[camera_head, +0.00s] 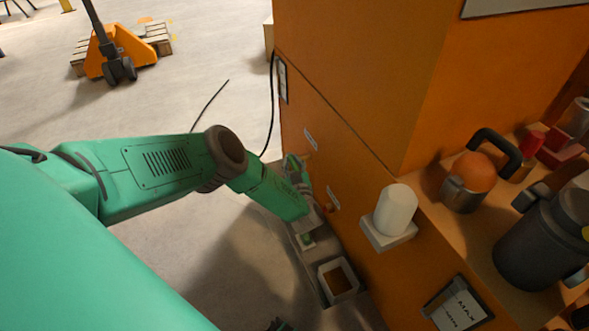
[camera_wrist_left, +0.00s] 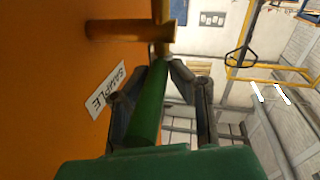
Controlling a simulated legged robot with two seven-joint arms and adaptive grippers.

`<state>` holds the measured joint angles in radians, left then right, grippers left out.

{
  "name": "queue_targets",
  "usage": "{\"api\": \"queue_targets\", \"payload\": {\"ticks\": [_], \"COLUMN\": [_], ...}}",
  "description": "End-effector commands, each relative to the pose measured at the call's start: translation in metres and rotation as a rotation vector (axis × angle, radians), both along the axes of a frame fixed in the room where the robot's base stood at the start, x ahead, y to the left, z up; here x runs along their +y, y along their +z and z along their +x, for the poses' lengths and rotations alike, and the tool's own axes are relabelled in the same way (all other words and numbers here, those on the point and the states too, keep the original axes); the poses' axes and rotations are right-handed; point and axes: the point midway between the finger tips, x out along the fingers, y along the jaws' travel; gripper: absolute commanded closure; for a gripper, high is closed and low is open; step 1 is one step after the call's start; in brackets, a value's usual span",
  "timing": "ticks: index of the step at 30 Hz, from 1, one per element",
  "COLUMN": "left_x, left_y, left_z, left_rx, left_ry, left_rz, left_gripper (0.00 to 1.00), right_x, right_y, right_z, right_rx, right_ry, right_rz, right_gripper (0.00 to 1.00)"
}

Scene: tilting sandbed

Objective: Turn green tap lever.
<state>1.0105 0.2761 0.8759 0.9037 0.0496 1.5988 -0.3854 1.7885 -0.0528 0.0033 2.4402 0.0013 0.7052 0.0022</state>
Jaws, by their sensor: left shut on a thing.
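The green tap lever (camera_wrist_left: 150,105) is a long green bar in the left wrist view, joined at its top end to a brass tap (camera_wrist_left: 132,29) that sticks out from the orange wall. My left gripper (camera_wrist_left: 160,78) has its dark fingers on either side of the lever and is shut on it. In the head view, my left gripper (camera_head: 318,214) is low against the orange cabinet's side; its fingertips and the lever are mostly hidden there.
A SAMPLE label (camera_wrist_left: 105,88) is on the wall beside the lever. A white-rimmed bin (camera_head: 325,284) stands below on a grey ledge. A white cylinder (camera_head: 396,208) sits on a bracket; an orange kettle-like item (camera_head: 472,172) and dark jug (camera_head: 540,245) stand on the right shelf.

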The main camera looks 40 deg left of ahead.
Motion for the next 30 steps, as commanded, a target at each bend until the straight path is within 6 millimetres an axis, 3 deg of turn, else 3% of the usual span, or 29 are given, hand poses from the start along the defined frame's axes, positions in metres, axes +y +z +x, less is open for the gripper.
{"api": "queue_targets", "payload": {"ticks": [12, 30], "left_x": [-0.0035, -0.0063], "left_y": [0.0032, 0.0032], "left_z": [0.0057, 0.0056], "left_rx": [-0.001, -0.001], "left_ry": [0.191, 0.223], "left_rz": [0.010, 0.007], "left_gripper": [1.00, 1.00], "right_x": [0.0009, 0.0009], "right_y": [0.0004, 0.0006], "right_z": [0.0000, -0.0001], "right_rx": [0.000, 0.000], "right_ry": [0.002, 0.002], "right_rz": [0.001, 0.001], "right_gripper": [1.00, 1.00]}}
